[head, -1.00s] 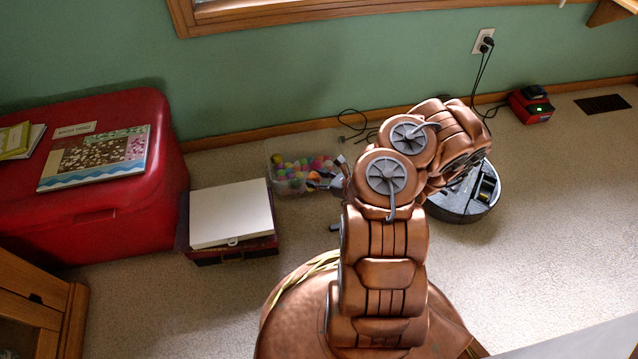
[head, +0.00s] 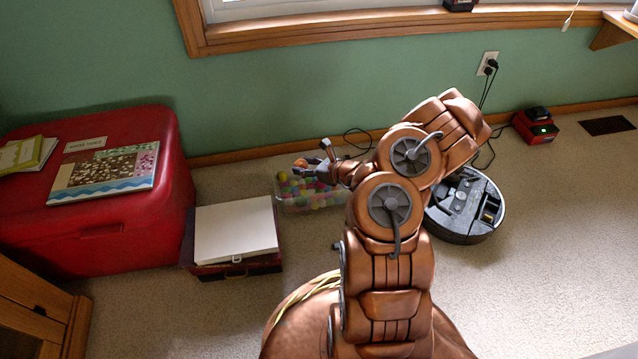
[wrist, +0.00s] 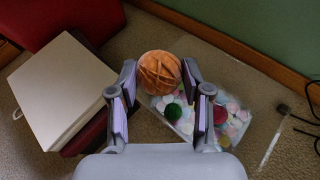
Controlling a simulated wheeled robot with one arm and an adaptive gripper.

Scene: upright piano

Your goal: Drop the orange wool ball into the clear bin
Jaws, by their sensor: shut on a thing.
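The orange wool ball (wrist: 159,72) sits between the fingertips of my gripper (wrist: 160,80) in the wrist view. The gripper is shut on it. In the head view the ball (head: 300,163) shows at the tip of my gripper (head: 308,158), raised above the clear bin (head: 303,208). The bin stands on the carpet near the wall and holds several colourful balls. In the wrist view the bin (wrist: 250,100) lies beneath and to the right of the ball. My gripper hides part of the bin.
A white-topped dark red case (head: 235,228) stands just left of the bin. A red chest (head: 100,225) with books is farther left. A round robot vacuum (head: 465,210) sits to the right. A green wall (head: 270,100) with a window ledge rises behind. Cables lie near the bin.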

